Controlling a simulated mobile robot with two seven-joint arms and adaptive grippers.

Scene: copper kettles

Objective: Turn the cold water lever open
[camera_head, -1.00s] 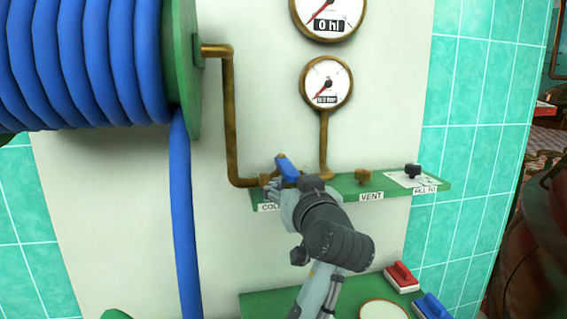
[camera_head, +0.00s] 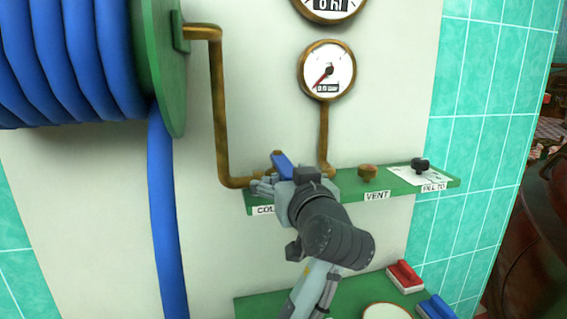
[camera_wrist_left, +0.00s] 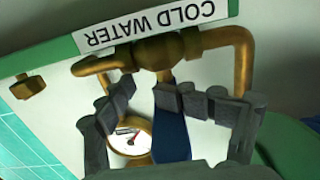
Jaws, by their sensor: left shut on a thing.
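The blue cold water lever (camera_head: 282,165) points up from a brass valve on the left part of the green shelf. In the left wrist view the lever (camera_wrist_left: 172,135) hangs from the brass valve body (camera_wrist_left: 160,52), beside the upside-down COLD WATER label (camera_wrist_left: 150,26). My left gripper (camera_wrist_left: 157,95) is shut on the lever, which lies between its fingers, against the right finger in that view. In the head view my left gripper (camera_head: 280,184) partly covers the valve and its label. My right gripper is out of view.
The green shelf (camera_head: 410,189) also bears a brass VENT knob (camera_head: 367,173) and a black knob (camera_head: 420,165). A brass pipe (camera_head: 219,110) and a gauge (camera_head: 327,71) are above. A blue hose (camera_head: 165,220) hangs at left. Red (camera_head: 404,276) and blue (camera_head: 436,306) blocks lie below.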

